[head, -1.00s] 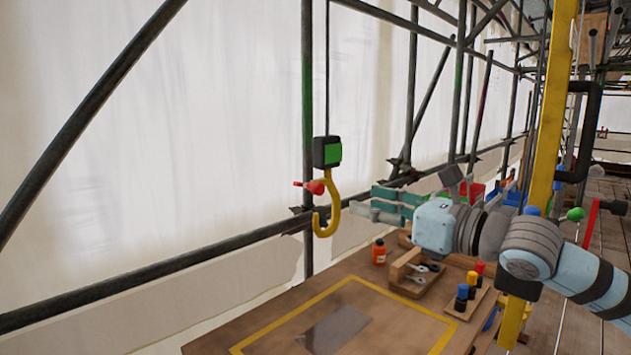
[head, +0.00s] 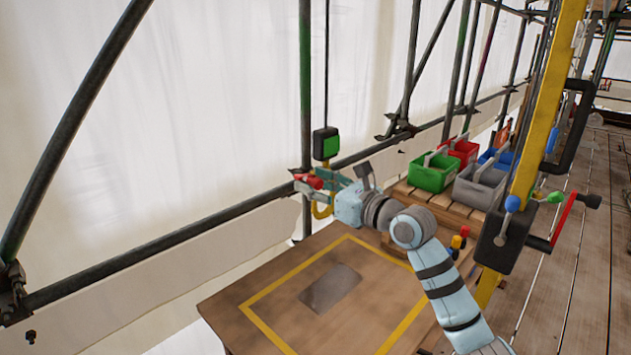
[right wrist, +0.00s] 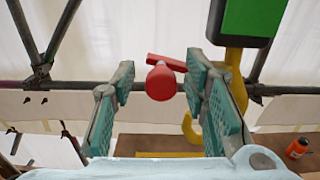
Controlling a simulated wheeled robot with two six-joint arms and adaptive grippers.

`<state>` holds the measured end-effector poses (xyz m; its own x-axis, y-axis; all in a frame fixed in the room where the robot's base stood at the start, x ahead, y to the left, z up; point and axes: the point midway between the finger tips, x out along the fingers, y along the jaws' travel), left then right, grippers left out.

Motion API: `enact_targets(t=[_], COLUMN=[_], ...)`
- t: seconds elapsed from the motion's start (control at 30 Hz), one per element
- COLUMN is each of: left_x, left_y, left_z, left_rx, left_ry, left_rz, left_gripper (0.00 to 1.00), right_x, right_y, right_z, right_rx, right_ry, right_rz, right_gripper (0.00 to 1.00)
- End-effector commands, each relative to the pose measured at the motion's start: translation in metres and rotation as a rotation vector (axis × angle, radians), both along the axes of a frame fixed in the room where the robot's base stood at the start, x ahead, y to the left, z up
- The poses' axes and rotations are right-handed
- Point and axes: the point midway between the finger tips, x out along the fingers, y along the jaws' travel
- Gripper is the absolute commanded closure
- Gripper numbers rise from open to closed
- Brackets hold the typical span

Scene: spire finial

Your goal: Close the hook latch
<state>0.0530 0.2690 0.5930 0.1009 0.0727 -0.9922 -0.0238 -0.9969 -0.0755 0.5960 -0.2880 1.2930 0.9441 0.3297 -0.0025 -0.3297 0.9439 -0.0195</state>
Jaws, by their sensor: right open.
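The crane hook is yellow and hangs from a black block with a green face (head: 326,143) on a thin cable. In the head view my right gripper (head: 318,183) covers much of the hook (head: 322,209). The red latch lever (head: 309,180) shows at the fingertips. In the right wrist view the open jaws (right wrist: 160,88) have the red latch (right wrist: 161,82) between them, with a visible gap on each side. The hook (right wrist: 230,62) is behind the right-hand finger, under the block (right wrist: 246,18). My left gripper is out of view.
A wooden workbench (head: 228,308) with a yellow outline and grey plate stands below. Crates, including a green one (head: 432,172), stand to the right. A yellow post (head: 535,110) with a red crank is further right. Scaffold tubes run behind the hook.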

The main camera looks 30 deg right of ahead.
Motion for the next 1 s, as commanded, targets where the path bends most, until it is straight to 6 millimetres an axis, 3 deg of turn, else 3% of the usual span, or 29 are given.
enact_targets(t=[0.13, 0.37, 0.73, 1.0], left_x=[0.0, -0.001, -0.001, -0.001], left_y=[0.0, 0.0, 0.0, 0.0], left_z=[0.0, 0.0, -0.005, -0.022], left_rx=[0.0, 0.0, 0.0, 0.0], left_ry=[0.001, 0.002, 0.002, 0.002], left_rz=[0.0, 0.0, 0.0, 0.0], left_gripper=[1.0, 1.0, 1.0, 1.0], right_x=[0.0, 0.0, 0.0, -0.001], right_y=[0.0, -0.001, 0.0, 0.001], right_z=[0.0, 0.0, -0.002, -0.01], right_rx=[0.0, 0.0, -0.03, -0.164], right_ry=[0.0, -0.001, -0.013, -0.061], right_rz=[0.0, -0.001, 0.0, 0.0], right_gripper=[0.62, 0.99, 1.0, 1.0])
